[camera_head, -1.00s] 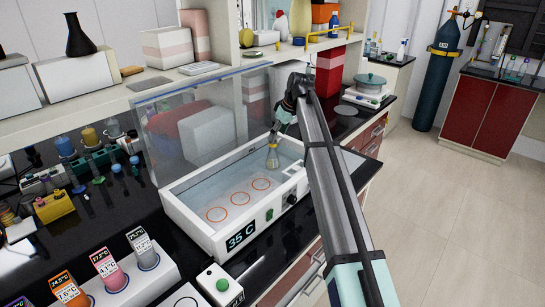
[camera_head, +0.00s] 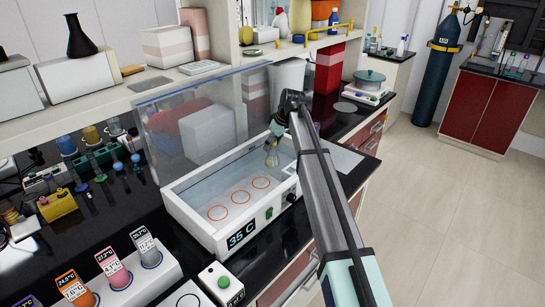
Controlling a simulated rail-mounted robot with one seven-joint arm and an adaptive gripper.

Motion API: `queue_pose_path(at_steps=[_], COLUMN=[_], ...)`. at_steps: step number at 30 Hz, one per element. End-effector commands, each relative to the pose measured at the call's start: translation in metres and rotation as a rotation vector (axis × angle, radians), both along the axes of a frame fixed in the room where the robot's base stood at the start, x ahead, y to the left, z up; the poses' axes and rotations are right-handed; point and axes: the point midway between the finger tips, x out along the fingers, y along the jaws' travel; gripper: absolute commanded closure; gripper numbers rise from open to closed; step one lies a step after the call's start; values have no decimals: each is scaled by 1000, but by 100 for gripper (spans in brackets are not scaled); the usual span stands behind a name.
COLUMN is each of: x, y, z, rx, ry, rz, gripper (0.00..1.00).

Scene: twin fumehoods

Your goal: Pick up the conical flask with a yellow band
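A small clear conical flask (camera_head: 272,157) with a yellowish tint shows above the far right part of the water bath (camera_head: 210,238), close to its back right inner wall. My gripper (camera_head: 276,136) is at the flask's neck, reaching down from my arm. The flask appears held by the gripper, its base off the row of orange rings. The fingers are small and dark, partly hidden by my wrist. The band on the flask is too small to make out clearly.
The bath's clear lid (camera_head: 205,115) stands raised behind it. A white box with a green button (camera_head: 221,283) and a rack of labelled bottles (camera_head: 116,276) are in front and left. A red box (camera_head: 329,68) and a pot on a scale (camera_head: 370,80) stand behind right.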

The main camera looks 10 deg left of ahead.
Motion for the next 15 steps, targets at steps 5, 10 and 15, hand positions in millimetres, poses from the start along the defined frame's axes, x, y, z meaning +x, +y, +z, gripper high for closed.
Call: queue_pose_path(at_steps=[5,10,15], x=[0,0,0], y=[0,0,0], z=[0,0,1], rx=[0,0,0], ry=[0,0,0], rz=[0,0,0], gripper=[100,100,100])
